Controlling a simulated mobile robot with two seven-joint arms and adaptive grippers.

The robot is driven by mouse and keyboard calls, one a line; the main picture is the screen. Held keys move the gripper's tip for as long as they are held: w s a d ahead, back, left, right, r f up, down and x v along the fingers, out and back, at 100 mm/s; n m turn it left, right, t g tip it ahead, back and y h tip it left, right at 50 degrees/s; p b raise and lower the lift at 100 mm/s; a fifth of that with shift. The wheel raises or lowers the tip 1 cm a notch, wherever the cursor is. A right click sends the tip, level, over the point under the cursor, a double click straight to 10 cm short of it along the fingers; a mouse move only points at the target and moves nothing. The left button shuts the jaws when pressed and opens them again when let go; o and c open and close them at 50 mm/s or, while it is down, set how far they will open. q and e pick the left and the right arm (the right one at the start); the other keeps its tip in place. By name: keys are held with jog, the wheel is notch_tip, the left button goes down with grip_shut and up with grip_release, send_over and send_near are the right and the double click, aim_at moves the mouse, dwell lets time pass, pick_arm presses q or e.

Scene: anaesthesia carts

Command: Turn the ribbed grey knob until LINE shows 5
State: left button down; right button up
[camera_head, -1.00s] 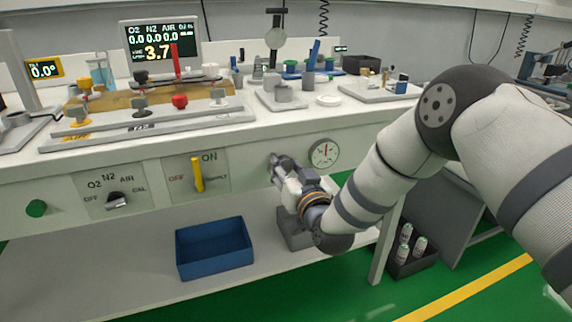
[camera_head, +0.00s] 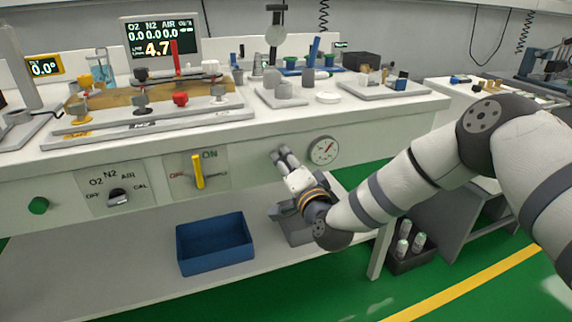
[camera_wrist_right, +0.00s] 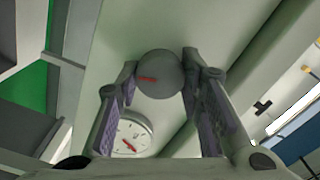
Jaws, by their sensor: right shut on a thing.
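The grey knob (camera_wrist_right: 165,68), with a red mark on its round face, sits between the two fingers of my right gripper (camera_head: 281,157) in the right wrist view. The fingers are shut on it from both sides. In the head view the knob is mostly hidden by the gripper at the bench's front panel. The display (camera_head: 160,37) at the back left shows 4.7 in its large LINE reading, with zeros above. My left gripper is not in view.
A round gauge (camera_head: 323,151) is just right of the gripper. A yellow lever (camera_head: 197,171) and a selector knob (camera_head: 119,197) are on the panel to the left. A blue bin (camera_head: 214,244) stands on the shelf below.

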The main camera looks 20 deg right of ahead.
jog(key=shift+f+m, duration=0.1)
jog(key=shift+m, duration=1.2)
jog(key=o, duration=1.2)
jog(key=shift+c, duration=0.2)
jog(key=s, duration=1.2)
jog(key=shift+d, duration=0.15)
